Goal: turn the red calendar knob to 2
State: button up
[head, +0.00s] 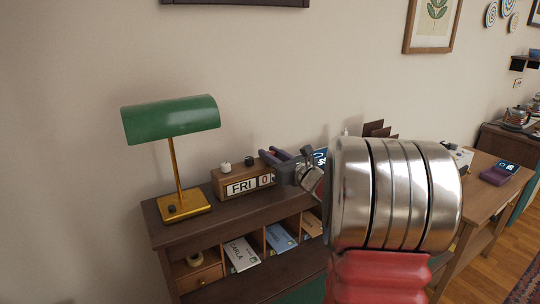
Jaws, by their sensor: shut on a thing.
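The wooden calendar (218,185) stands on top of the desk's upper shelf. Its face reads FRI and a 0 in red; anything further right is hidden by my gripper. A white knob (225,168) and a black knob (249,161) stand on its top. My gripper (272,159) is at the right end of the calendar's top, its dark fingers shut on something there. The red knob is not visible; the grip is where a third knob would sit, hidden between the fingers.
A green-shaded brass lamp (170,119) stands left of the calendar. Letters, including a white one marked CARLA (241,254), sit in the compartments below. My arm hides the middle of the desk. A dark purple device (500,172) lies at the right.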

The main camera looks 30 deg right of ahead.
jog(key=shift+a, duration=0.1)
jog(key=shift+c, duration=0.2)
jog(key=shift+n+y, duration=0.5)
jog(key=shift+y, duration=0.3)
jog(key=n+g+y, duration=0.1)
jog(key=n+y, duration=0.1)
jog(key=y, duration=0.1)
jog(key=n+g+y, duration=0.1)
jog(key=n+y, duration=0.2)
jog(key=y, duration=0.1)
jog(key=shift+d+g+y, duration=0.2)
jog(key=shift+g+y, duration=0.1)
jog(key=shift+n+g+y, duration=2.8)
jog(key=shift+g+y, duration=0.1)
jog(key=shift+y, duration=0.1)
jog(key=shift+g, duration=0.3)
jog(key=shift+r, duration=0.1)
jog(key=o, duration=1.1)
jog(key=shift+c, duration=0.2)
jog(key=shift+d, duration=0.1)
